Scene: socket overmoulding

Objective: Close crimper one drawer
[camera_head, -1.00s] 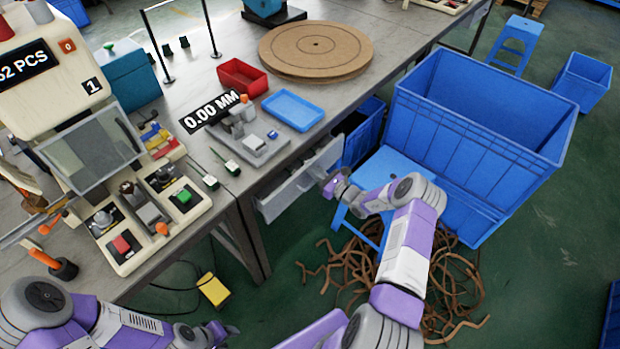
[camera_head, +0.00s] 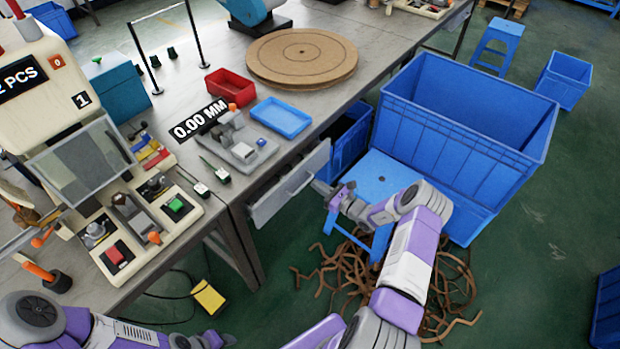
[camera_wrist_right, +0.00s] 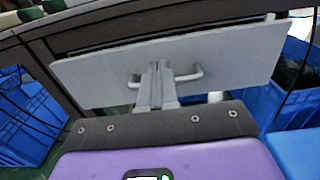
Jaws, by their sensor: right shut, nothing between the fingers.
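The drawer (camera_head: 290,187) hangs under the front edge of the table, with a plain grey front and a bar handle (camera_head: 298,184). In the right wrist view its front (camera_wrist_right: 95,80) spans most of the width, with a dark gap above its top edge. My right gripper (camera_head: 319,186) is in front of the drawer. In the right wrist view its fingers (camera_wrist_right: 157,78) are shut and empty and cover the middle of the handle (camera_wrist_right: 192,75). I cannot tell whether they touch the front. My left gripper (camera_head: 222,338) is low at the bottom edge, its fingers too small to judge.
A blue stool (camera_head: 380,178) and a large blue crate (camera_head: 460,130) stand right of the drawer, close to my right arm. Brown strips (camera_head: 335,270) lie on the floor. The crimper machine (camera_head: 150,215) stands on the table at left.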

